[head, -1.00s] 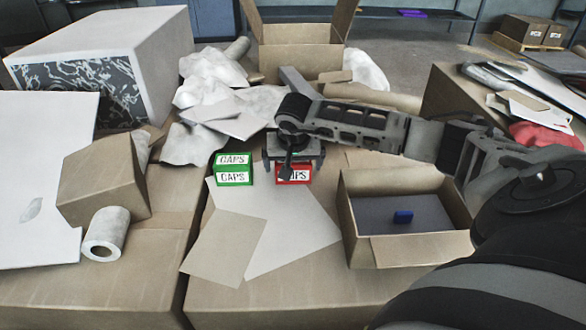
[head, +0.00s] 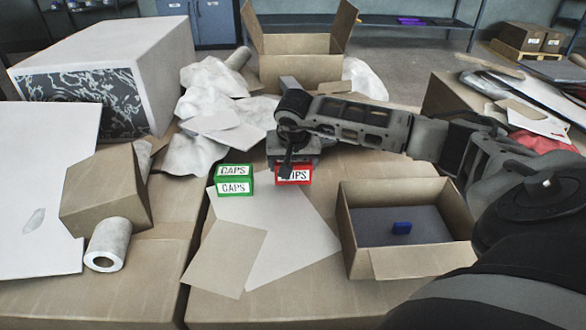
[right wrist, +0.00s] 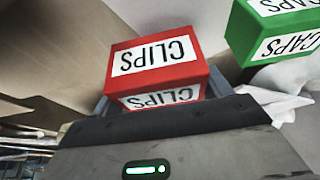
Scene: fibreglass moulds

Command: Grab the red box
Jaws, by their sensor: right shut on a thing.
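The red box (head: 293,175), labelled CLIPS, sits on the cardboard surface near the middle, at the upper edge of a white sheet. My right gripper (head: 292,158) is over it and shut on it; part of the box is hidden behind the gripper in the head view. In the right wrist view the red box (right wrist: 157,64) is held at the gripper (right wrist: 165,100), with its CLIPS labels facing the camera. I cannot tell whether the box is lifted. My left gripper is not in view.
A green CAPS box (head: 234,180) stands just left of the red box. Crumpled paper (head: 190,157) lies behind left. A white roll (head: 107,246) and brown carton (head: 104,190) are at left.

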